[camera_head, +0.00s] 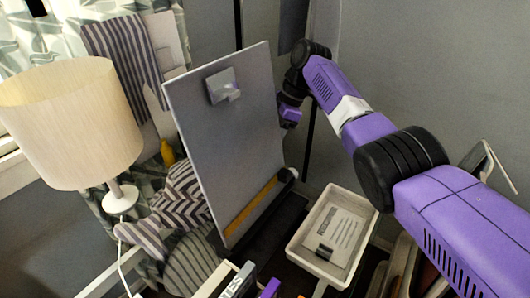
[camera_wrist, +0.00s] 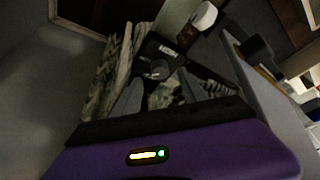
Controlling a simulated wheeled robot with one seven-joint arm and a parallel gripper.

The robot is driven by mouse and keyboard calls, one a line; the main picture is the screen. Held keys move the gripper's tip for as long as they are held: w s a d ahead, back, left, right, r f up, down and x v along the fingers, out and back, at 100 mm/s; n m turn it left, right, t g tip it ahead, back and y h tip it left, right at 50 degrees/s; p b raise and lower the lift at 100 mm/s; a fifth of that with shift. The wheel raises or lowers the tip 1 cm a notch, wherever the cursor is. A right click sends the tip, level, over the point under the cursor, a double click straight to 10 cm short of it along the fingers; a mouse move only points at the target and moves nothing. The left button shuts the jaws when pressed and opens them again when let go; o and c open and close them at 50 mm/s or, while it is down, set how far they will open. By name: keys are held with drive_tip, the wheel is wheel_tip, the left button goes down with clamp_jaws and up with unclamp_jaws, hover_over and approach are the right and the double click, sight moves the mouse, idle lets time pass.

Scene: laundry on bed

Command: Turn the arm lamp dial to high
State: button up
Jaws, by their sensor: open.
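In the wrist view, a black control box (camera_wrist: 152,47) with small white markings lies ahead of my gripper (camera_wrist: 159,80). A round dark dial (camera_wrist: 159,68) sits on its face, between and just beyond my two grey fingertips. The fingers are apart, with nothing held. Whether they touch the dial, and which setting it points to, I cannot tell. In the head view my wrist reaches behind a grey upright board (camera_head: 222,140), which hides the fingers and the control box.
A lamp with a cream shade (camera_head: 72,120) stands at the left. A white tray (camera_head: 297,246) with a printed card stands below my arm. The grey wall at the right is clear.

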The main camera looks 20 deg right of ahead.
drive_tip(key=shift+x, duration=2.1)
drive_tip(key=shift+c, duration=0.4)
drive_tip(key=shift+r, duration=0.1)
clamp_jaws()
